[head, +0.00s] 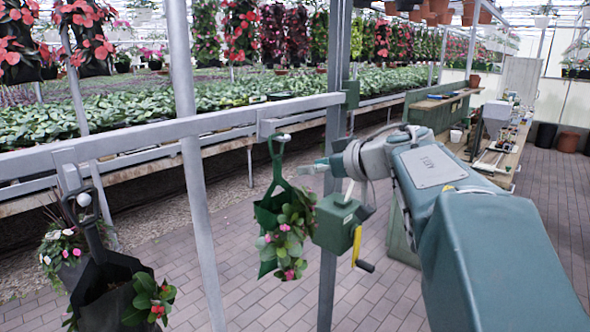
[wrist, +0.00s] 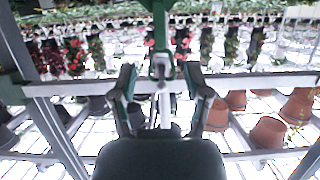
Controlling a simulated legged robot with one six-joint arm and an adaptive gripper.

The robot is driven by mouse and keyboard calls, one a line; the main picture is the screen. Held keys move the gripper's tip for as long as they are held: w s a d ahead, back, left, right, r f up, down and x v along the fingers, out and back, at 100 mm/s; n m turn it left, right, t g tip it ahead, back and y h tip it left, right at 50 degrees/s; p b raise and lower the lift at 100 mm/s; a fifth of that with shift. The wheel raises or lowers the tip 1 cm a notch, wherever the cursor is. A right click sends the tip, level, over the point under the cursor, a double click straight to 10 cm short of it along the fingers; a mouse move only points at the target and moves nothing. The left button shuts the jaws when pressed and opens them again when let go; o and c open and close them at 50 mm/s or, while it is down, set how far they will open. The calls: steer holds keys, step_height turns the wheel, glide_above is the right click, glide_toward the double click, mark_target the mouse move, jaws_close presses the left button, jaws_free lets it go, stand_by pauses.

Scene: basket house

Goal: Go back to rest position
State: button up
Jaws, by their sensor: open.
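My gripper (head: 322,166) is at the end of my arm, which reaches in from the right in the head view. It is just right of a green hanging basket (head: 268,212) with leaves and pink flowers. The basket's handle hangs on a peg of the grey rail (head: 225,122). In the wrist view my gripper (wrist: 163,92) has its two dark fingers spread apart, with nothing clearly held. A small grey fitting and a green upright part show beyond and between the fingers; I cannot tell exactly what they are.
A green crank box (head: 338,222) with a yellow handle is close below my gripper, by a grey post. A black hanging basket (head: 105,290) hangs at left. A workbench (head: 495,160) stands behind my arm. Brick floor is open at right. The wrist view shows terracotta pots (wrist: 268,132).

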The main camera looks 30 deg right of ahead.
step_height(320, 180, up, 5)
steer(key=a+m+t+h, duration=0.2)
steer(key=a+t+h, duration=0.1)
steer(key=t+h, duration=0.2)
steer(key=s+a+f+m+g, duration=0.1)
steer(key=s+a+f+g, duration=0.5)
steer(key=s+f, duration=0.4)
steer(key=s+a+f+m+g, duration=0.1)
steer(key=s+a+f+g, duration=0.5)
steer(key=s+f, duration=0.5)
step_height(320, 180, down, 6)
steer(key=shift+a+r+g, duration=0.2)
steer(key=shift+a+g, duration=0.1)
steer(key=shift+a, duration=0.35)
